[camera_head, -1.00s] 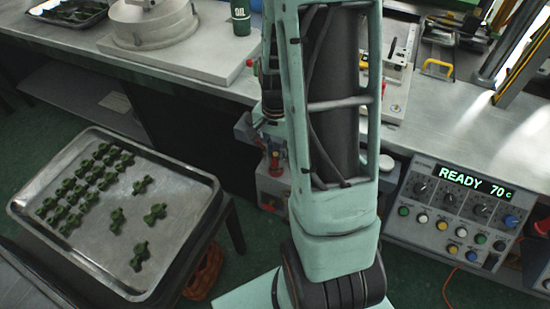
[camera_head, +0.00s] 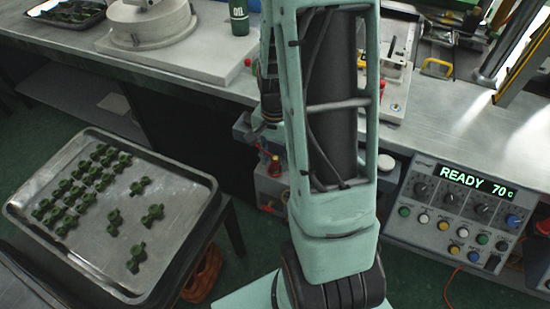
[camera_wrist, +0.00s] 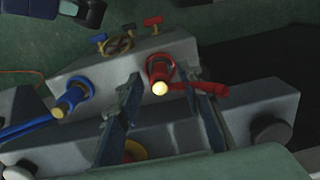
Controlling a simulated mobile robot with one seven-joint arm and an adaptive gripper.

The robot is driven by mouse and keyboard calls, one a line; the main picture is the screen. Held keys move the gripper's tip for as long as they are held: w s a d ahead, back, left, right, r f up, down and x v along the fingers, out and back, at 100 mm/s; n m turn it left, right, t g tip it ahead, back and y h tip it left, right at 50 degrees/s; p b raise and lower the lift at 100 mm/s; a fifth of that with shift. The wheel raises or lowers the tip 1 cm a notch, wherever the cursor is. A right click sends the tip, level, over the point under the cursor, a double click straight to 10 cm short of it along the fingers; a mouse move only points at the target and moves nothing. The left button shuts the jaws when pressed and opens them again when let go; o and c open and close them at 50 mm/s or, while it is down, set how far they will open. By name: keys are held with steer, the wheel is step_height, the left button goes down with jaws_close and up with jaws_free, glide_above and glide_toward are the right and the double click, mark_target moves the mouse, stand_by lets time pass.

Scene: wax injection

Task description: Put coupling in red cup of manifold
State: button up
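In the wrist view a grey manifold (camera_wrist: 75,76) carries a red cup (camera_wrist: 157,66) and, to its left, a blue cup (camera_wrist: 83,87). A brass-tipped piece, which looks like the coupling (camera_wrist: 160,88), shows at the red cup's mouth, with a red hose or handle running right from it. I cannot tell how deeply it sits in the cup. My gripper (camera_wrist: 164,82) has its two fingers apart, one on each side of the brass tip, with no visible contact. In the head view the manifold (camera_head: 270,187) is partly hidden by my arm.
A metal tray (camera_head: 110,270) with several green parts stands at the left. The workbench (camera_head: 215,95) runs behind. A control box (camera_head: 450,215) reading "READY 70c" hangs at the right. In the wrist view a blue hose (camera_wrist: 28,128) lies left and a round yellowish piece (camera_wrist: 135,150) lies low between the fingers.

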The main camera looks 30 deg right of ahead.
mark_target(275, 157)
step_height(275, 157, up, 12)
steer(key=p, duration=0.1)
steer(key=shift+r+p, duration=0.15)
steer(key=shift+p, duration=0.2)
stand_by(0.4)
